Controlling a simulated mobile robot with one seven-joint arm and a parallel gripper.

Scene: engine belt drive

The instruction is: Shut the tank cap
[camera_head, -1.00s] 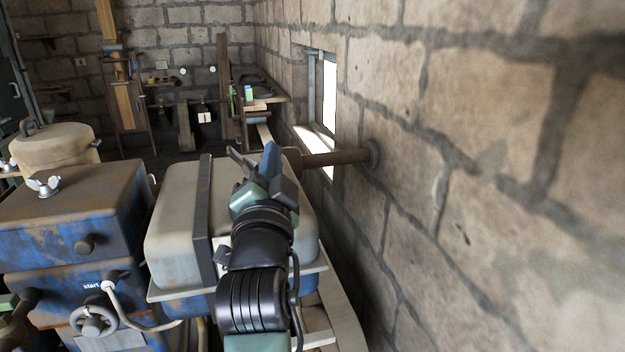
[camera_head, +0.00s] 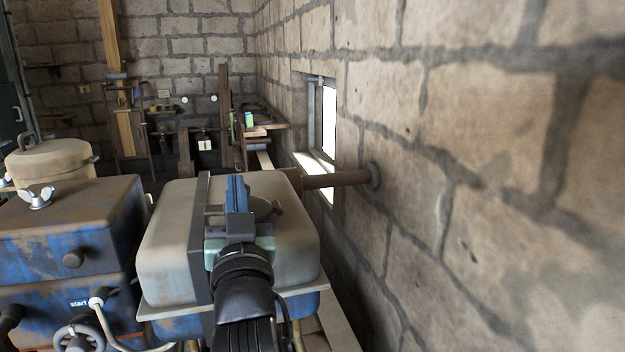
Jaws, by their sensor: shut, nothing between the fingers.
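The tank (camera_head: 160,245) is a worn beige box with rounded edges and a dark strap across its top, in the middle of the head view. The tank cap (camera_head: 264,208) is a small round grey-brown piece on the tank's top, just right of the strap. It looks low and roughly flat, but my gripper hides its left part, so I cannot tell whether it is fully seated. My gripper (camera_head: 236,182) is shut and empty, with its blue fingers over the tank top at the cap's left side. I cannot tell whether they touch it.
A brown pipe (camera_head: 335,180) runs from behind the tank to the stone wall (camera_head: 480,180) close on the right. A blue engine block (camera_head: 75,235) with a wing nut stands on the left. A beige lidded pot (camera_head: 50,160) is behind it.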

